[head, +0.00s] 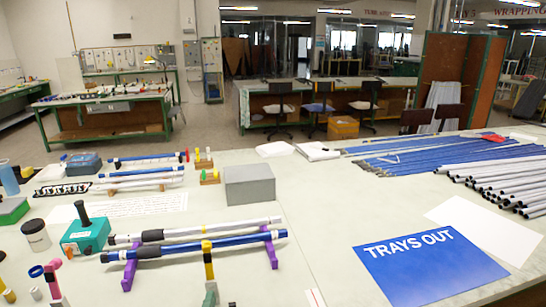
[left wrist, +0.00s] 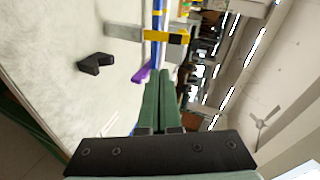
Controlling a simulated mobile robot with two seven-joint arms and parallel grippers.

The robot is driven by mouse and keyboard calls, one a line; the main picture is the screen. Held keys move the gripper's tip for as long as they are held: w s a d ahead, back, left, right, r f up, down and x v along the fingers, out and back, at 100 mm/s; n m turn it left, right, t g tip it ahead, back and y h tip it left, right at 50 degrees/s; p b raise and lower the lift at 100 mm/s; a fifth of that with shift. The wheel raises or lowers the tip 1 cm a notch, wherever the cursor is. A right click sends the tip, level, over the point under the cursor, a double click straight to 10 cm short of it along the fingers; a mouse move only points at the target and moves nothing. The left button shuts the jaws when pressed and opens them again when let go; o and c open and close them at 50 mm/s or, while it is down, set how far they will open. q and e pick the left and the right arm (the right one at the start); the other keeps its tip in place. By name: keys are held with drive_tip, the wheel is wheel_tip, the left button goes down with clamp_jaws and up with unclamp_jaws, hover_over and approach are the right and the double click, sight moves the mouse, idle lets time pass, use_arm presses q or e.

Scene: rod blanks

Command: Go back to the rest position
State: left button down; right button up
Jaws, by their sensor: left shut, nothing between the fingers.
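My left gripper (head: 211,292) shows only as small green fingertips at the bottom edge of the head view. In the left wrist view its two green fingers (left wrist: 159,74) lie together, shut with nothing between them. The fingers point toward a purple stand (left wrist: 141,75) and a blue rod (left wrist: 158,22), apart from the table as far as I can tell. The rest of the left arm is out of the head view. My right gripper is in neither view.
A blue rod (head: 200,245) and a white rod (head: 205,229) lie across purple stands (head: 270,247). A teal block (head: 86,236), grey box (head: 249,184) and blue TRAYS OUT sheet (head: 428,275) are around. The table's middle is clear.

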use_arm(q)
drive_tip(key=s+a+f+n+g+h, duration=0.1)
drive_tip(key=s+f+n+g+h, duration=0.3)
drive_tip(key=s+f+n, duration=0.7)
drive_tip(key=s+f, duration=1)
drive_tip(key=f, duration=0.2)
drive_tip(key=shift+a+n+h, duration=0.3)
drive_tip(key=shift+a+n, duration=0.05)
drive_tip(key=shift+n, duration=0.05)
